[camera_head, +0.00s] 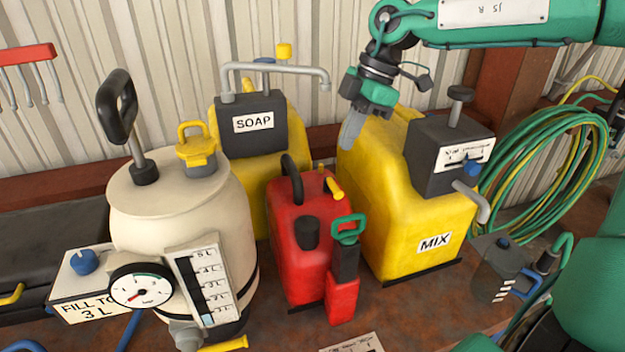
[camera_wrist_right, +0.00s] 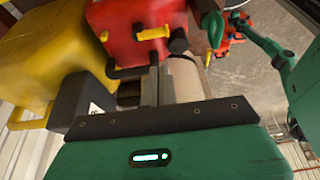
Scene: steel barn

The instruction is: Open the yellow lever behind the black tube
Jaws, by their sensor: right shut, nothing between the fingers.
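The red can (camera_head: 300,225) stands between the yellow containers and the cream tank. A yellow lever (camera_head: 333,188) sits on its top, just right of and beside a black curved tube (camera_head: 292,178). A short black neck (camera_head: 307,232) is in front. In the right wrist view the yellow lever (camera_wrist_right: 152,33) shows on the red can, with the black tube (camera_wrist_right: 128,72) nearer the camera. My right gripper (camera_head: 350,132) is shut and empty, above and behind the lever, apart from it, with its fingers (camera_wrist_right: 153,88) pointing toward the can. My left gripper is not in view.
The yellow MIX container (camera_head: 385,185) stands close at the right and the yellow SOAP container (camera_head: 252,140) behind. The cream tank (camera_head: 175,215) with gauge is at left. Green hoses (camera_head: 535,150) hang at right. A green-handled pump (camera_head: 345,255) stands in front of the can.

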